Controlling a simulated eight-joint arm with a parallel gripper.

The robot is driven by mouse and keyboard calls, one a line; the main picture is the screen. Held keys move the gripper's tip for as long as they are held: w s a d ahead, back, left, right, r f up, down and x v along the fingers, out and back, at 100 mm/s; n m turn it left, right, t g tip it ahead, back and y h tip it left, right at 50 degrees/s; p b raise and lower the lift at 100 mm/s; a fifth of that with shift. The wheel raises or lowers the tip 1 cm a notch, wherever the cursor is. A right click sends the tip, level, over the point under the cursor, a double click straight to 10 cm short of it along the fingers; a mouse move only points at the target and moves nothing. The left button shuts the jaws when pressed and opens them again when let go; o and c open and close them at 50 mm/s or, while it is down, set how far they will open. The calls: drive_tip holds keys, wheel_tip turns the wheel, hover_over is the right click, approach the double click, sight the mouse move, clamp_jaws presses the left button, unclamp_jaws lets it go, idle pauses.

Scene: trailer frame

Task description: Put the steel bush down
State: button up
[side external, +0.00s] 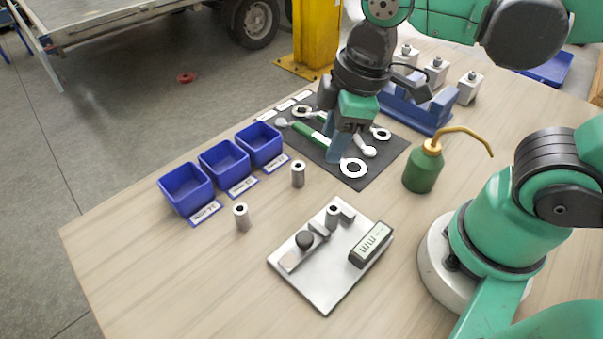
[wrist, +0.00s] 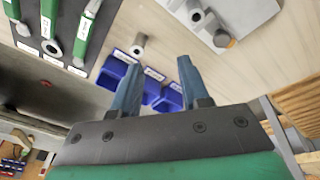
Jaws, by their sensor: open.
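Two steel bushes stand upright on the wooden table, one (side external: 298,174) near the blue bins and one (side external: 242,217) closer to the front. A third steel bush (side external: 333,215) sits on the metal gauge plate (side external: 322,293). My gripper (side external: 337,155) is over the dark tool mat, right of the nearer-to-bins bush and apart from it. In the wrist view my gripper (wrist: 158,72) has its two blue fingers spread, with nothing held between them. One bush (wrist: 138,43) shows beyond the left fingertip; another (wrist: 197,16) shows on the plate.
Three blue bins (side external: 185,188) with labels line the table's left edge. The dark mat (side external: 379,172) holds wrenches and rings. A green oil can (side external: 424,168) stands right of the mat. A blue fixture (side external: 428,117) is behind. The front left table is clear.

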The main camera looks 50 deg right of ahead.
drive_tip(key=w+d+m+t, duration=0.4)
drive_tip(key=d+m, duration=0.2)
drive_tip(key=m, duration=0.3)
drive_tip(key=shift+r+t+h, duration=0.35)
drive_tip(key=shift+t+h, duration=0.05)
